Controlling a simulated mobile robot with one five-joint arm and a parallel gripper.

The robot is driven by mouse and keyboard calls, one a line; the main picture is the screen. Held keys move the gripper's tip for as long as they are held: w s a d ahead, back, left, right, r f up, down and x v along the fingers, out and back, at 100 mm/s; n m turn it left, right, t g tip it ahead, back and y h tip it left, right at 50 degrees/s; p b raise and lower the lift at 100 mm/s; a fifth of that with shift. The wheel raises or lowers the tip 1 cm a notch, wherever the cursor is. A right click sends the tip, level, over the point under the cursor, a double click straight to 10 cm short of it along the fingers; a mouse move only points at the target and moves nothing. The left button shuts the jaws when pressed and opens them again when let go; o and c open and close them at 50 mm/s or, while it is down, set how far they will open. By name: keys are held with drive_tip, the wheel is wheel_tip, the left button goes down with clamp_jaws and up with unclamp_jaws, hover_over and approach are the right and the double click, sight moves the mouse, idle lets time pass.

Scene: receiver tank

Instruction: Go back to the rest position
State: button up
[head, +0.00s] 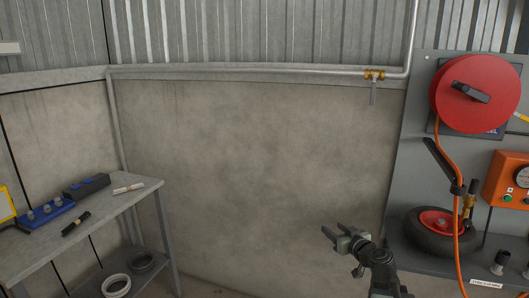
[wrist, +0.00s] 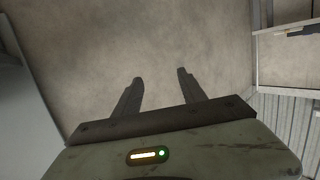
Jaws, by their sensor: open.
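My gripper (head: 333,232) shows in the head view at the lower right of centre, in front of the bare concrete wall. Its two fingers are apart with nothing between them. In the wrist view my gripper (wrist: 160,78) also shows open and empty, with both dark fingers against the plain wall. My arm rises from the bottom edge of the head view, to the left of the grey panel.
A workbench (head: 146,188) with tools stands at the left. At the right, a grey panel (head: 412,135) carries a red hose reel (head: 450,105) with a hanging orange hose (head: 457,160); a wheel (head: 405,225) sits on its shelf. A pipe with a valve (head: 374,75) crosses the wall.

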drive_tip(key=s+a+f+n+g, duration=0.1)
drive_tip(key=s+a+f+g, duration=0.25)
drive_tip(key=a, duration=0.35)
drive_tip(key=s+a+f+n+g+y, duration=0.1)
drive_tip(key=s+a+f+g, duration=0.2)
drive_tip(key=a+f, duration=0.25)
drive_tip(key=s+a+f+n+g, duration=0.2)
drive_tip(key=s+a+f+g, duration=0.15)
drive_tip(key=a, duration=0.35)
drive_tip(key=s+d+f+m+g+h, duration=0.5)
drive_tip(key=s+d+f+m, duration=0.1)
drive_tip(key=s+d, duration=0.35)
wheel_tip(320, 180, up, 15)
drive_tip(key=s+m+p, duration=0.1)
drive_tip(key=p, duration=1.4)
drive_tip(key=shift+a, duration=0.3)
